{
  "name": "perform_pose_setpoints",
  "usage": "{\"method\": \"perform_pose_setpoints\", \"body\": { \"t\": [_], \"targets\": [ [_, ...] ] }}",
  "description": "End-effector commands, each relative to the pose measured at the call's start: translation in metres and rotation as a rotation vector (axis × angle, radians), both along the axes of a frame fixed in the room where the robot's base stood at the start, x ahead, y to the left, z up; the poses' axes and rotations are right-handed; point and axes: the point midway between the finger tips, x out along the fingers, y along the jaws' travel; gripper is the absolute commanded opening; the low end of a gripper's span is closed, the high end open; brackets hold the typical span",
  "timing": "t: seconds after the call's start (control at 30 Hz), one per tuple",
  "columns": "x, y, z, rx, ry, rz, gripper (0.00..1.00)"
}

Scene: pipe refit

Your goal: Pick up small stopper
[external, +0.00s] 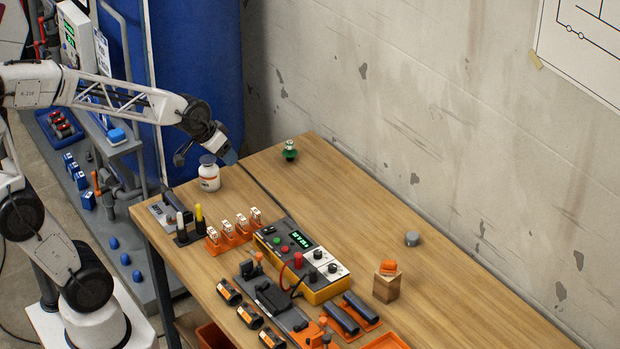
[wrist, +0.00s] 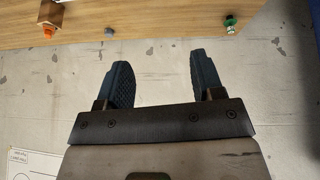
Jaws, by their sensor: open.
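My gripper (external: 229,157) is open and empty, in the air near the white bottle (external: 209,174) at the table's left end. In the wrist view its two dark blue fingers (wrist: 160,65) are spread with nothing between them. I cannot tell for sure which thing is the small stopper. A small grey cylinder (external: 412,239) stands alone on the table's right half; it also shows in the wrist view (wrist: 109,32), far beyond the fingers. Several small blue caps (external: 126,259) sit on the grey stand at the left, away from my gripper.
A green-topped piece (external: 290,150) stands at the table's back corner. An orange piece (external: 388,266) lies on a wooden block (external: 386,287). A yellow meter box (external: 304,262), orange racks and dark tools crowd the front. The back strip of the table (external: 340,190) is mostly clear, beside the wall.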

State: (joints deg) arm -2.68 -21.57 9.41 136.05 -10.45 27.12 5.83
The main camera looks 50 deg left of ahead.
Motion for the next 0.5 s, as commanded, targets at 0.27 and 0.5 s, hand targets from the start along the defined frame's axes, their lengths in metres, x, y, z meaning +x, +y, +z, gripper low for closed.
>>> {"method": "perform_pose_setpoints", "body": {
  "t": [0.27,0.5],
  "targets": [
    [0.079,0.02,-0.024,-0.008,-0.114,0.075,0.61],
    [0.14,0.044,-0.051,0.005,-0.21,0.148,0.61]
  ]
}}
